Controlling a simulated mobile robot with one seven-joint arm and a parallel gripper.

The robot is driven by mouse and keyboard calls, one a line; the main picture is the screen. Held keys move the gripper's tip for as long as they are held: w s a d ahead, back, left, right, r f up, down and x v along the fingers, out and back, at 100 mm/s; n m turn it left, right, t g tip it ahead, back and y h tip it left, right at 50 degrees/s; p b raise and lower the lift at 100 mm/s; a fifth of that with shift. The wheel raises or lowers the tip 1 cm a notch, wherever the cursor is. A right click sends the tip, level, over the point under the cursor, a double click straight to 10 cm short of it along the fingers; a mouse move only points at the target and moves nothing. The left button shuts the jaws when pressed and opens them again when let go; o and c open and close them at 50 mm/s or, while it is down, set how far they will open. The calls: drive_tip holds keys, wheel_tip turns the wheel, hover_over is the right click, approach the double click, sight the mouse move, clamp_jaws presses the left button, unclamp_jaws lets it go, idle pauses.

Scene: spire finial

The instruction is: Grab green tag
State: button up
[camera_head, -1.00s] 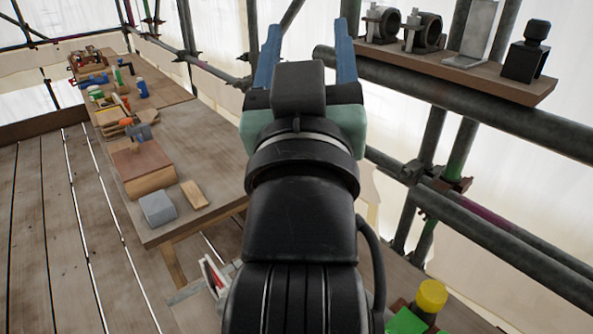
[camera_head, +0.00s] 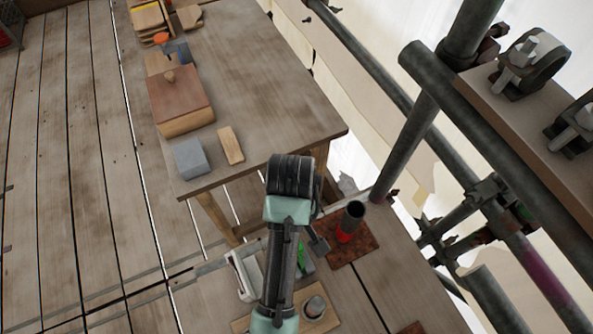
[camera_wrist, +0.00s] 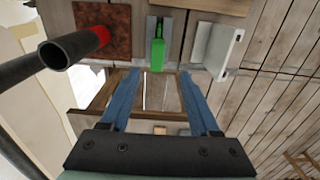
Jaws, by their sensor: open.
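The green tag (camera_wrist: 158,53) shows in the wrist view as a flat bottle-like shape at top centre, lying on a narrow grey plate (camera_wrist: 151,24). In the head view a small part of the tag (camera_head: 301,256) shows just right of my arm, which hides the rest. My gripper (camera_wrist: 154,78) is open in the wrist view, its two blue fingers wide apart with nothing between them. The tag appears beyond the fingertips, roughly centred between them, and apart from them. In the head view my arm hides the fingers.
A dark pipe with a red band (camera_head: 347,229) stands on a rusty plate (camera_head: 362,252) beside the tag. A white angled piece (camera_head: 243,275) lies on the other side. A wooden table (camera_head: 270,95) holds blocks and a box. Scaffold poles (camera_head: 423,128) line the right.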

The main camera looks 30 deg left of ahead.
wheel_tip(320, 180, down, 3)
drive_tip(key=shift+w+f, duration=0.1)
drive_tip(key=shift+f, duration=0.05)
drive_tip(key=f, duration=0.1)
drive_tip(key=f+p, duration=0.2)
drive_tip(key=f, duration=0.1)
drive_tip(key=shift+d+f, duration=0.1)
drive_tip(key=shift+d, duration=0.2)
drive_tip(key=shift+f, duration=0.6)
clamp_jaws()
idle(0.6)
